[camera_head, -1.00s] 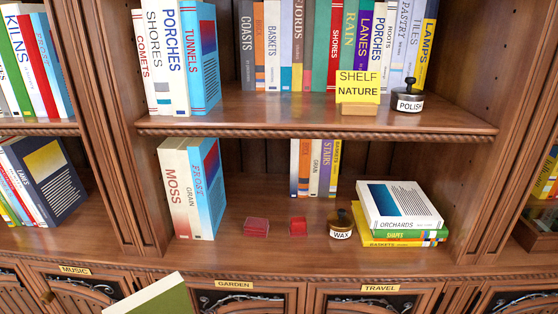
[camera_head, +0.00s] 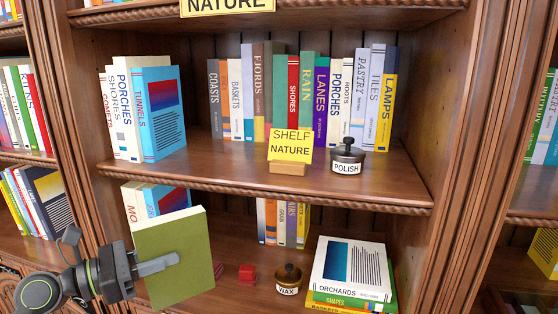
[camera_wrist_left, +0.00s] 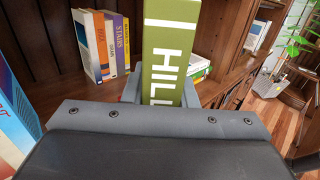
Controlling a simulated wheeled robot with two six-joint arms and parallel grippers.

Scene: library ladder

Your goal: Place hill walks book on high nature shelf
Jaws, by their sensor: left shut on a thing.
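The green hill walks book (camera_head: 180,262) is held upright in front of the lower shelf in the head view. My left gripper (camera_head: 158,265) is shut on it, with a finger along its green cover. In the left wrist view the book's green spine (camera_wrist_left: 170,45) shows "HILL" in white; the lower part is hidden by the gripper (camera_wrist_left: 160,95). The nature shelf (camera_head: 225,175) is above, with a yellow "SHELF NATURE" sign (camera_head: 290,146) at its front edge. A gap of bare shelf lies between the Tunnels book (camera_head: 160,115) and Coasts (camera_head: 214,95). My right gripper is not in view.
A polish pot (camera_head: 347,155) stands right of the sign.

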